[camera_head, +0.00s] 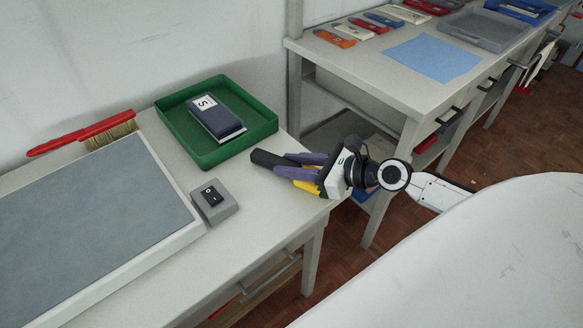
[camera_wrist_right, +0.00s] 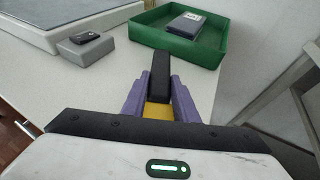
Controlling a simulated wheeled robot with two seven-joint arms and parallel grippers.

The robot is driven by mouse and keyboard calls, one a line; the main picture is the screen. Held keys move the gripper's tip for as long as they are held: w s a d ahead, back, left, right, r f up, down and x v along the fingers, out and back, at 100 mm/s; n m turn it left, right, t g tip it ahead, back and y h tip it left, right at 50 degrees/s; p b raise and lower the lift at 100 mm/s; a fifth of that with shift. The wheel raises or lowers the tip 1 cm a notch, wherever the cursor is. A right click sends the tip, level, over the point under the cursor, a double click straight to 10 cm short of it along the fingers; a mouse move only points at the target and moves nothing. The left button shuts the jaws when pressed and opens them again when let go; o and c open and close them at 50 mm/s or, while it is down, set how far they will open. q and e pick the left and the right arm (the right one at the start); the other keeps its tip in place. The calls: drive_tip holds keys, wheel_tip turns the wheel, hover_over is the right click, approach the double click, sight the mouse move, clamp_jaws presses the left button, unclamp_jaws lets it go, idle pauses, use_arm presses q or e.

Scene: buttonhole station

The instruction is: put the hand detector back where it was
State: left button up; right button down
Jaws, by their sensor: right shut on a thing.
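My right gripper (camera_head: 303,170) reaches in from the right over the near table's right end. Its purple fingers are shut on the hand detector, which has a black bar-shaped end (camera_head: 268,158) and a yellow part (camera_head: 307,187). In the right wrist view the black end (camera_wrist_right: 161,74) sticks out beyond the fingertips (camera_wrist_right: 160,88), with yellow between the fingers. The black end points left, toward the grey switch box and green tray. I cannot tell whether the detector touches the table. My left gripper is not in view.
A green tray (camera_head: 262,127) holds a dark blue box (camera_head: 216,117) marked S. A grey switch box (camera_head: 214,201) stands beside a grey-topped panel (camera_head: 90,235). A red brush (camera_head: 85,132) lies behind. Bare table (camera_head: 262,215) lies before the tray. A second table (camera_head: 385,80) stands beyond.

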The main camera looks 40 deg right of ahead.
drive_tip(key=shift+r, duration=0.15)
drive_tip(key=c, duration=1.4)
unclamp_jaws()
drive_tip(key=shift+f, duration=0.25)
drive_tip(key=shift+r, duration=0.15)
drive_tip(key=v, duration=1.2)
drive_tip(key=shift+b, duration=0.3)
drive_tip(key=shift+s, duration=0.1)
